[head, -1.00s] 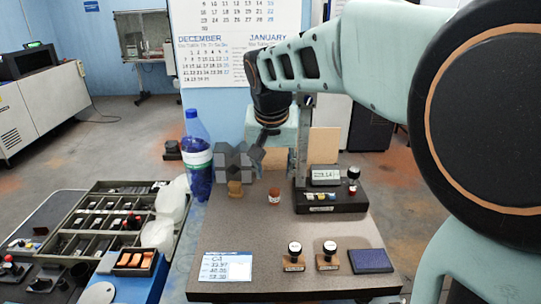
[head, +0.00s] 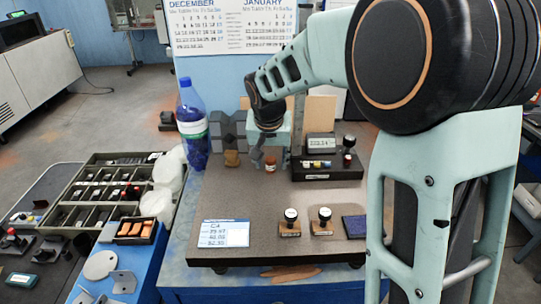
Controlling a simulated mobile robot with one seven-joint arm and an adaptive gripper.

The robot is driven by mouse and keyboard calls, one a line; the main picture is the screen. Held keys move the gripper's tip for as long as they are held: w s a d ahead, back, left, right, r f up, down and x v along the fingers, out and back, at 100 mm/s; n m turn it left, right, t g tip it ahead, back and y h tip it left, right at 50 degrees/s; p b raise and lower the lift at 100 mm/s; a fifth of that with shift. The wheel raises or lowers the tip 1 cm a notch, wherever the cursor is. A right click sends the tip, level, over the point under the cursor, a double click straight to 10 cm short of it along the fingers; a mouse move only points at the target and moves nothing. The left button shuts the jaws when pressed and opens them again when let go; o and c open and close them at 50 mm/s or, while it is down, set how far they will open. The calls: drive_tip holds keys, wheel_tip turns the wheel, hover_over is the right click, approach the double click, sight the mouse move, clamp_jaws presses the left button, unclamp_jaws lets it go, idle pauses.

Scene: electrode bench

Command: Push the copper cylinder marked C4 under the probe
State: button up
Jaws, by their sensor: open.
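A small reddish-brown cylinder (head: 271,164) with a pale band stands on the granite plate (head: 262,192), left of the gauge stand. Its marking is too small to read. My gripper (head: 259,153) hangs from the wrist with its dark fingers just left of and above the cylinder; whether they touch cannot be told. The gauge stand's dark base (head: 328,172) carries a small display (head: 321,147) and a black-knobbed part. The column and probe are mostly hidden behind my arm. A card (head: 225,233) reading C4 with several numbers lies at the plate's front left.
Grey blocks (head: 231,129) and a small brown piece (head: 232,158) stand behind and left of the cylinder. A blue bottle (head: 192,125) stands at the back left. Two stamps (head: 290,224) (head: 320,222) and a dark blue pad (head: 354,226) sit at the front. The plate's middle is clear.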

clamp_jaws()
idle(0.3)
drive_tip(key=shift+w, duration=0.1)
drive_tip(key=shift+w, duration=0.9)
unclamp_jaws()
drive_tip(key=shift+s, duration=0.1)
